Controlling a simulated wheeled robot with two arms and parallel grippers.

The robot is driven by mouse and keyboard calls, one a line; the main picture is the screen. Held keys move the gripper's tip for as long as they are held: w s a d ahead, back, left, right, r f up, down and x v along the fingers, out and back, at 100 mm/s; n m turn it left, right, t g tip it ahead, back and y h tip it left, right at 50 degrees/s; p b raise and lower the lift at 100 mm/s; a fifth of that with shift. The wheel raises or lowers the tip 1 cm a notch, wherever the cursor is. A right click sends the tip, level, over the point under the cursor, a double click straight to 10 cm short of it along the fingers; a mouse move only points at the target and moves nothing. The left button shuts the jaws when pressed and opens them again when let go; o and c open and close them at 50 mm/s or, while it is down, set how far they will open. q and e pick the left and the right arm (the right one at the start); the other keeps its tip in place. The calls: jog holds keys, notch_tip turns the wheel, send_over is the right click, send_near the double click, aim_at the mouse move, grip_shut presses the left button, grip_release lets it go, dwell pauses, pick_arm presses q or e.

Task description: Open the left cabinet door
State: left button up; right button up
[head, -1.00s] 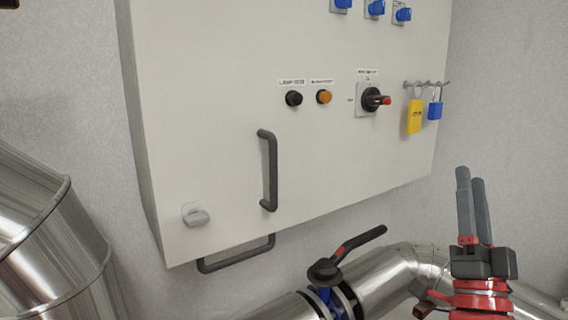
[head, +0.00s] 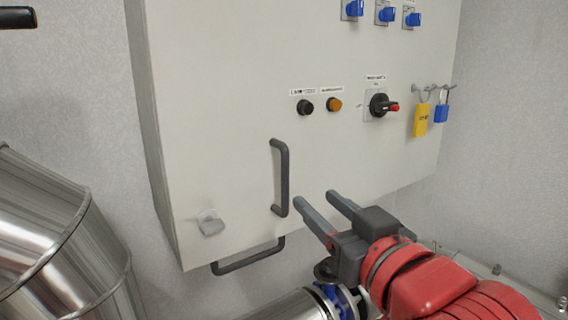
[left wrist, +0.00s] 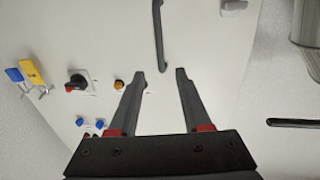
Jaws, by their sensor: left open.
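The pale cabinet front (head: 230,120) fills the middle of the head view, and its door appears shut. A dark vertical bar handle (head: 283,178) is on its lower part. A grey turn latch (head: 210,223) sits left of the handle near the bottom edge. My left gripper (head: 315,194) is open and empty, with its fingertips a little right of the handle's lower end. In the left wrist view the handle (left wrist: 159,38) lies beyond the gap between the open fingertips (left wrist: 160,74), apart from them. My right gripper is not in view.
A second dark handle (head: 248,257) is under the cabinet. Buttons, a red-black rotary switch (head: 380,105) and hanging padlocks (head: 421,119) are on the right. Shiny metal cladding (head: 60,240) stands at left. A metal pipe (head: 285,306) runs below. A dark bar (head: 17,17) is at upper left.

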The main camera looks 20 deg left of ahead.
aim_at(287, 172)
pick_arm(q)
jog(key=p+x, duration=0.4)
jog(key=x, duration=0.7)
jog(key=shift+w+a+r, duration=0.2)
jog(key=shift+w+a, duration=0.05)
jog(key=shift+w+a+f+p, duration=0.15)
jog(key=shift+w+a+p, duration=0.2)
jog(key=shift+w+a, duration=0.15)
jog(key=shift+d, duration=0.1)
jog(key=shift+c, duration=0.2)
grip_shut()
